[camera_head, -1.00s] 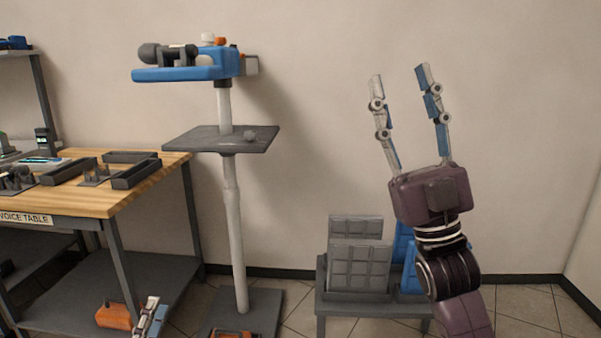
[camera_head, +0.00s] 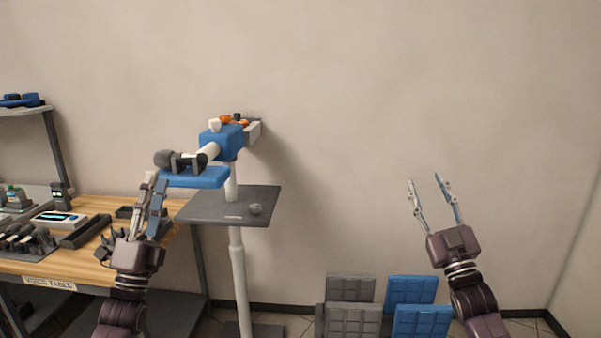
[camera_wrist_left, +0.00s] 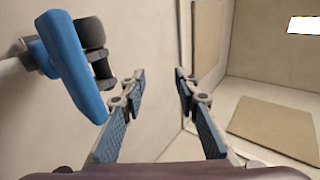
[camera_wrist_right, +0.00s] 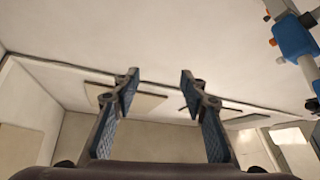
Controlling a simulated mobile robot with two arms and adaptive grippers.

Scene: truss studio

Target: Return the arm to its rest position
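My left gripper (camera_head: 152,207) is raised in front of the wooden table, pointing up, just left of the blue stand head. In the left wrist view its fingers (camera_wrist_left: 157,85) are apart with nothing between them. My right gripper (camera_head: 430,190) is raised in front of the bare wall at the right, above the panels. In the right wrist view its fingers (camera_wrist_right: 158,88) are apart and empty. The left fingers overlap the near edge of the stand's blue tray in the head view; whether they touch it cannot be told.
A stand with a blue tray (camera_head: 192,178) holding a dark microphone-like item and a grey shelf (camera_head: 210,212) rises mid-scene. A table (camera_head: 95,207) with grey holders is at left. Grey panels (camera_head: 351,290) and blue panels (camera_head: 411,290) stand low.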

